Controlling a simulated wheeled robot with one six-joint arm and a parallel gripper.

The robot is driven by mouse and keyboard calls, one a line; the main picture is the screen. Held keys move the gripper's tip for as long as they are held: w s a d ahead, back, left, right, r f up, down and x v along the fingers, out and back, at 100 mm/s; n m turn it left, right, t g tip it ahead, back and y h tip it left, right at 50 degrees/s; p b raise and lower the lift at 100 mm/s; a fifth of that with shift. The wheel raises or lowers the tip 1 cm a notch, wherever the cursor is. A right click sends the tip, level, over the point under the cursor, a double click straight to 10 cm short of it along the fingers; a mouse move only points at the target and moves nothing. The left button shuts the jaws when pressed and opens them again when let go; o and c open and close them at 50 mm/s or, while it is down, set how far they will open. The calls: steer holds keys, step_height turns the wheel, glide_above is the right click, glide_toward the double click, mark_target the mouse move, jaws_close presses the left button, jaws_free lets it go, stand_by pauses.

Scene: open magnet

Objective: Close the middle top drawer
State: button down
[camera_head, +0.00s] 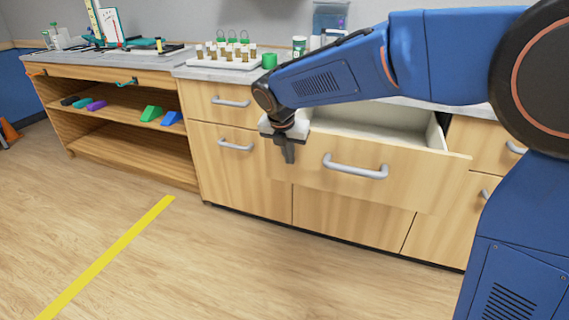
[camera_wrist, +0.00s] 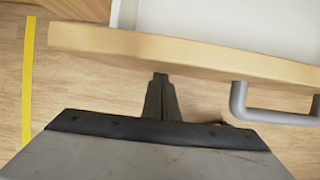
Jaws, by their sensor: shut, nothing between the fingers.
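The middle top drawer (camera_head: 400,172) stands pulled out from the wooden cabinet, its white inside partly visible behind my arm. Its grey bar handle (camera_head: 355,168) is on the front panel. My gripper (camera_head: 289,155) is shut and empty, pointing down in front of the left part of the drawer front, left of the handle. In the wrist view the shut fingers (camera_wrist: 161,98) are just outside the drawer's front edge (camera_wrist: 185,52), and the handle (camera_wrist: 265,112) is to their right. I cannot tell whether the fingers touch the panel.
A closed drawer (camera_head: 228,101) and door are left of it. An open shelf (camera_head: 125,145) with coloured blocks stands further left. A tube rack (camera_head: 226,58) sits on the counter. The floor in front is clear, with a yellow stripe (camera_head: 110,255).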

steer(key=w+d, duration=0.3)
steer(key=w, duration=0.7)
steer(key=w+d, duration=0.3)
steer(key=w, duration=0.6)
steer(key=w+d, duration=0.3)
steer(key=w, duration=0.7)
steer(key=shift+w+d, duration=0.3)
steer(key=shift+d, duration=0.05)
steer(key=shift+w+r, duration=0.1)
steer(key=shift+r, duration=0.05)
